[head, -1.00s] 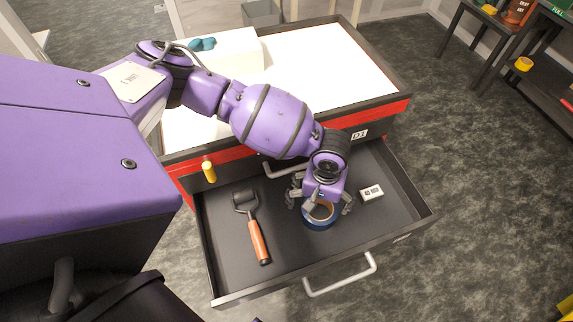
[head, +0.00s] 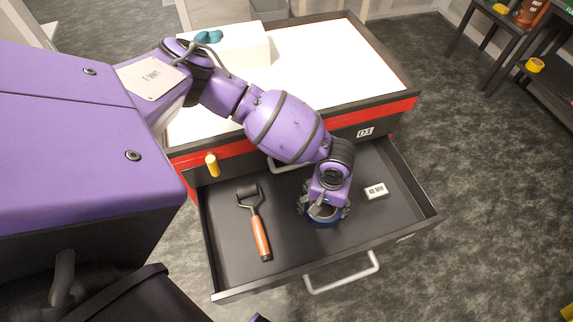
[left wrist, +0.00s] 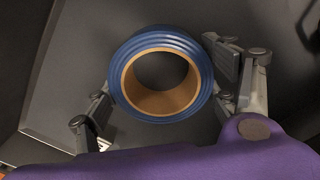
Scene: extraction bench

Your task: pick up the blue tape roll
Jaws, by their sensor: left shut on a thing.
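The blue tape roll (head: 322,221) lies in the open drawer (head: 290,258), under my left gripper (head: 324,212). In the left wrist view the blue tape roll (left wrist: 115,72) shows its brown core, with the fingers of my left gripper (left wrist: 160,90) on either side of it. My left gripper is shut on the roll. In the head view the gripper hides much of the roll, and I cannot tell whether the roll is clear of the drawer floor. My right gripper is not in view.
A roller with an orange handle (head: 260,236) lies to the left in the drawer, and a small white box (head: 375,191) to the right. The drawer's front handle (head: 341,277) sticks out. The white bench top (head: 330,75) is behind, with a white block (head: 235,50) on it.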

